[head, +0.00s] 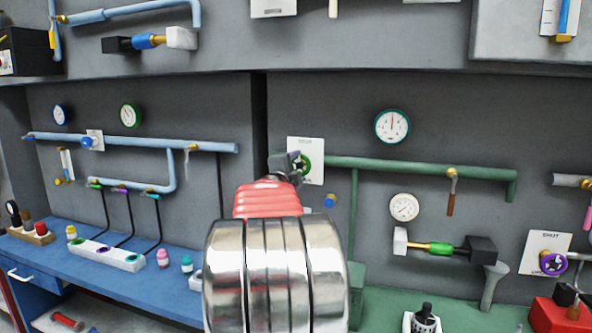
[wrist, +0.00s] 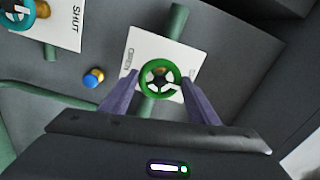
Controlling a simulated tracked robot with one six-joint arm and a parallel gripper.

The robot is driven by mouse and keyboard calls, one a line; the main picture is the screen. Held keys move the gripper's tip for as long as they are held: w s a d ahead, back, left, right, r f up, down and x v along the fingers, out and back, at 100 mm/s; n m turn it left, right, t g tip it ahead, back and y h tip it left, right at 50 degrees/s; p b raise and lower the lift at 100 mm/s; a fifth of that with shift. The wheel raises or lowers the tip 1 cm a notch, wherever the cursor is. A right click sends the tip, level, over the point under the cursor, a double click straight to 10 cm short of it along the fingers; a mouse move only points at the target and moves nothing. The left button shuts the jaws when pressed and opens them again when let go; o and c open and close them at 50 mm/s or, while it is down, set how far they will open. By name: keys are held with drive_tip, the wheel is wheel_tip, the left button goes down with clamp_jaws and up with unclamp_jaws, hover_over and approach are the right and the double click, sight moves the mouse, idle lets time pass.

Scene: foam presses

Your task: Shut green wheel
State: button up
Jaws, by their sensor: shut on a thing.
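The green wheel (head: 306,163) is on a white card on the grey back wall, at the left end of a green pipe (head: 420,167). My gripper (head: 291,163) is at the wheel in the head view and hides part of it. In the wrist view the green wheel (wrist: 143,90) sits between the two fingers of my gripper (wrist: 159,79), one finger on each side of its rim. The gripper is shut on the wheel. The white card (wrist: 185,52) behind it has lettering along its left edge, which seems to read OPEN.
In the head view, a purple wheel (head: 553,263) is at the right and a gauge (head: 392,126) hangs above the green pipe.

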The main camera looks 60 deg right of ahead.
drive_tip(key=shift+s+d, duration=0.1)
drive_tip(key=shift+s, duration=0.1)
drive_tip(key=o, duration=0.8)
drive_tip(key=shift+o, duration=1.3)
drive_tip(key=shift+w, duration=0.1)
drive_tip(key=shift+a, duration=0.2)
drive_tip(key=s+a, duration=0.2)
drive_tip(key=a, duration=1.1)
drive_tip(key=shift+a, duration=0.15)
drive_tip(key=shift+f, duration=0.15)
